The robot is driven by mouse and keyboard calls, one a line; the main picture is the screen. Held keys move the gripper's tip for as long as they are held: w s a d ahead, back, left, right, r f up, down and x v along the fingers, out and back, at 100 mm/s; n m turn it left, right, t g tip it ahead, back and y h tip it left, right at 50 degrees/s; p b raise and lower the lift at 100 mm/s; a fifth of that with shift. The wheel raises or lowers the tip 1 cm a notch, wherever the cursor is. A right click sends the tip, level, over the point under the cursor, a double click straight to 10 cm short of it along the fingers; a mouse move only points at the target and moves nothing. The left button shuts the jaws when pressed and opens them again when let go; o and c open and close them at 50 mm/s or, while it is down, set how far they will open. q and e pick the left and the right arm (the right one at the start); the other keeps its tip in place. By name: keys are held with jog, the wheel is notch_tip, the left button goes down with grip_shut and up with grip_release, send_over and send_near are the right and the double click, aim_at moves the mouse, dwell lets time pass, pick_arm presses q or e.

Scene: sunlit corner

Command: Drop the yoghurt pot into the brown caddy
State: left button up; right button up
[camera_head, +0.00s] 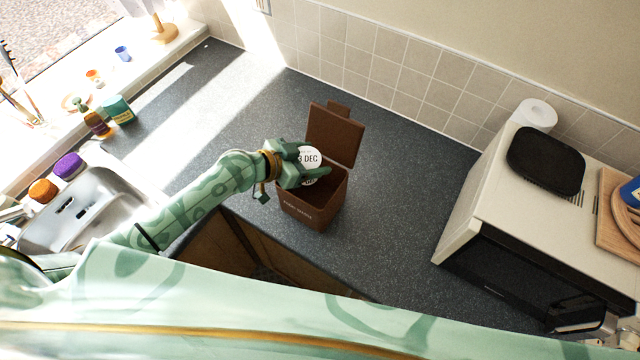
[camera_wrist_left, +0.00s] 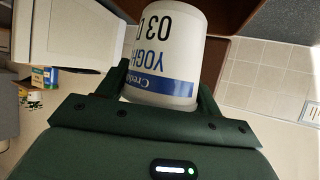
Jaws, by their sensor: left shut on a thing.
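The brown caddy (camera_head: 312,212) stands on the dark worktop with its lid (camera_head: 335,134) raised at the back. My left gripper (camera_head: 309,172) is over the caddy's mouth, shut on the yoghurt pot (camera_head: 307,157). The pot is white with dark lettering; its printed side and blue band show in the left wrist view (camera_wrist_left: 165,55), between the two fingers. The pot lies above the caddy's opening in the head view; how far above the rim I cannot tell. My right gripper is not in view.
A white microwave (camera_head: 480,190) with a black item on top stands at the right. A steel sink (camera_head: 85,212) with orange and purple items beside it is at the left. Bottles (camera_head: 97,122) stand near the windowsill. The worktop around the caddy is clear.

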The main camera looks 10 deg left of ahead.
pick_arm(q)
jog(key=shift+s+a, duration=0.1)
jog(key=o, duration=1.1)
jog(key=shift+o, duration=0.2)
jog(key=b+v, duration=0.1)
jog(key=v, duration=1.5)
jog(key=shift+s+a, duration=0.1)
